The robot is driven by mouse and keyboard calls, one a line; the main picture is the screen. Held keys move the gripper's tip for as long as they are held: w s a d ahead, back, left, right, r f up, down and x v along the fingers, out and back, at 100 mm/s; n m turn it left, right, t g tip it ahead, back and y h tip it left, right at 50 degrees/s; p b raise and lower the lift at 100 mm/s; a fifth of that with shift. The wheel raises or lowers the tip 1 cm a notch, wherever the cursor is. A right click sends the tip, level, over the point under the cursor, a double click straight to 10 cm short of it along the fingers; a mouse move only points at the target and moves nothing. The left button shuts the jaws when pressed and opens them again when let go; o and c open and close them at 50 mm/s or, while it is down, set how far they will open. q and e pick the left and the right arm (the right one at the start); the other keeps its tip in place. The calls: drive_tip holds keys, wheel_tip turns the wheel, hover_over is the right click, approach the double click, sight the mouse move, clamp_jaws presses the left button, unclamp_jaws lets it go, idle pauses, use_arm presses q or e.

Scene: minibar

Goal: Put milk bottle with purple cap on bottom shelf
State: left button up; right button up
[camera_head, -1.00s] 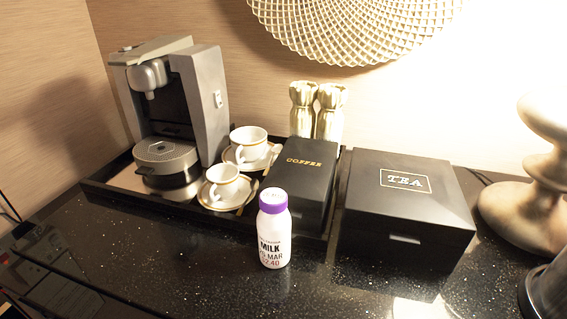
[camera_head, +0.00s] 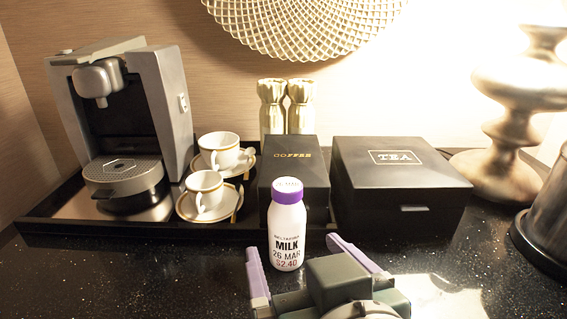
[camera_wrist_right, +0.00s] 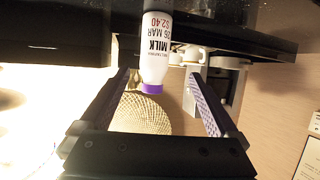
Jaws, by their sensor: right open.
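The milk bottle (camera_head: 287,232) is white with a purple cap and stands upright on the black speckled counter, in front of the coffee box. My right gripper (camera_head: 302,258) is open in the head view, close in front of the bottle, with its purple-padded fingers spread. In the right wrist view the bottle (camera_wrist_right: 155,50) appears upside down, ahead of and between the open fingers, with nothing gripped. My left gripper is not in view. No shelf shows in the frames.
A coffee machine (camera_head: 125,125) and two cups on saucers stand on a black tray (camera_head: 120,229) at the left. The coffee box (camera_head: 292,180) and tea box (camera_head: 400,195) are behind the bottle. A lamp base (camera_head: 510,130) and a dark cylinder (camera_head: 546,228) are at the right.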

sight(291, 234)
drive_tip(key=x, duration=0.3)
drive_tip(key=shift+d+f+b+x, duration=0.1)
drive_tip(key=shift+d+b+x, duration=0.05)
drive_tip(key=shift+x, duration=0.75)
drive_tip(key=shift+d+f+b+x, duration=0.1)
drive_tip(key=shift+d+b+x, duration=0.1)
drive_tip(key=shift+x, duration=0.7)
drive_tip(key=shift+d+f+b+x, duration=0.1)
drive_tip(key=shift+b+x, duration=0.05)
drive_tip(key=shift+x, duration=0.7)
drive_tip(key=shift+r, duration=0.1)
clamp_jaws()
